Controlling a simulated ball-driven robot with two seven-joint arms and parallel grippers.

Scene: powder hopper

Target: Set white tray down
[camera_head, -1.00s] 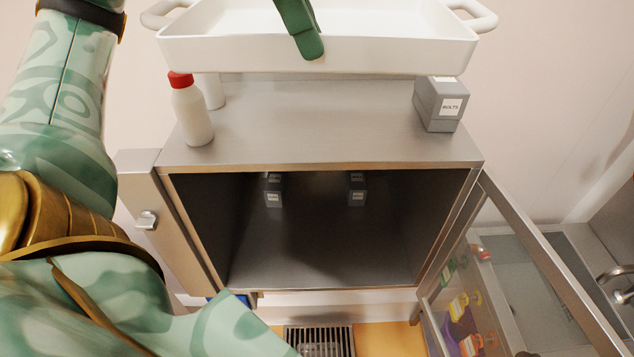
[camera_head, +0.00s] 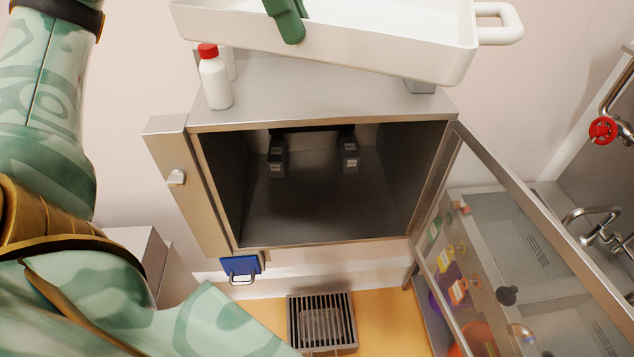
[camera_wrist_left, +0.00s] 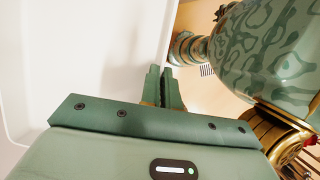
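The white tray (camera_head: 340,38) is at the top of the head view, partly cut off by the frame edge. It appears above the steel cabinet's top (camera_head: 300,92), tilted in the picture with its right end lower. A loop handle shows at its right end. My left gripper (camera_head: 288,22) has one green finger down over the tray's near wall. In the left wrist view the fingers (camera_wrist_left: 163,88) are close together on the tray's edge, and the white tray (camera_wrist_left: 80,50) fills the left side. My right gripper is in neither view.
A red-capped white bottle (camera_head: 215,82) stands on the cabinet top's left, with another white container partly hidden behind it. A grey box (camera_head: 420,87) is mostly hidden behind the tray. The cabinet's glass door (camera_head: 530,230) stands open at right. A floor grate (camera_head: 321,322) lies below.

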